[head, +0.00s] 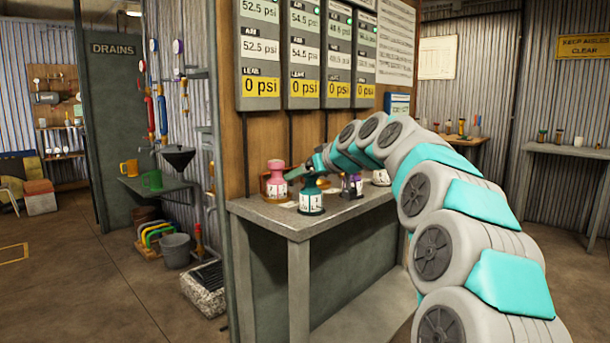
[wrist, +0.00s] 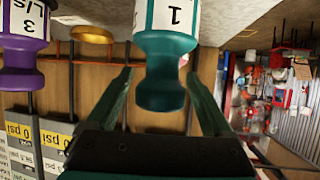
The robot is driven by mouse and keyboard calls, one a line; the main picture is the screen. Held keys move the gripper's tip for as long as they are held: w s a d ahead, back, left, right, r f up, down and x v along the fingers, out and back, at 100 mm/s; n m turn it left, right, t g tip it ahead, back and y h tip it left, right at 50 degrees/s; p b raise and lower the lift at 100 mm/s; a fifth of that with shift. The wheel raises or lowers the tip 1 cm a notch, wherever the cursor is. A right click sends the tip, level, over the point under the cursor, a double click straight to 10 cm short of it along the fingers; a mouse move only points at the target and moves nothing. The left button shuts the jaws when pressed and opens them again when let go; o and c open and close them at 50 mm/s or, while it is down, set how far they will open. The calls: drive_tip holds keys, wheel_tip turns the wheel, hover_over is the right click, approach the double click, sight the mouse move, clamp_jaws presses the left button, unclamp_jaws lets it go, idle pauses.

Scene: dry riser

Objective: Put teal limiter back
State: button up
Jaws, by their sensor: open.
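The teal limiter (head: 311,196) stands upright on the grey bench near its front edge, with a white label band. In the wrist view the teal limiter (wrist: 167,85) appears upside down, its teal knob between my two fingers and a "1" on its label. My gripper (wrist: 159,76) is open, with a gap visible on both sides of the knob. In the head view my gripper (head: 317,163) is just above and behind the teal limiter, small and partly merged with the arm.
A pink-red limiter (head: 275,181) stands to the left and a purple limiter (head: 351,186) to the right on the bench (head: 270,212). The purple one also shows in the wrist view (wrist: 24,62), near a gold disc (wrist: 92,34). Gauge panels (head: 305,55) hang behind on the board.

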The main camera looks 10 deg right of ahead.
drive_tip(key=shift+r, duration=0.2)
drive_tip(key=b+v, duration=0.1)
drive_tip(key=v, duration=1.1)
drive_tip(key=s+a+f+g+h, duration=0.1)
drive_tip(key=s+a+f+g, duration=0.3)
drive_tip(key=s+f, duration=0.45)
drive_tip(key=s+a+f+g, duration=0.2)
drive_tip(key=s+a+f, duration=0.4)
drive_tip(key=f, duration=0.4)
drive_tip(key=s+d+f+m+g+h, duration=0.1)
drive_tip(key=s+d+f+g, duration=0.1)
drive_tip(key=s+f, duration=0.5)
drive_tip(key=s+d+f+m+g+h, duration=0.2)
drive_tip(key=s+f, duration=0.5)
drive_tip(key=s, duration=0.7)
drive_tip(key=s+d+f+m+g+h, duration=0.1)
drive_tip(key=s+d+f+m+g, duration=0.1)
drive_tip(key=s+f, duration=0.5)
drive_tip(key=s+g, duration=0.1)
drive_tip(key=s, duration=0.3)
drive_tip(key=shift+d, duration=0.15)
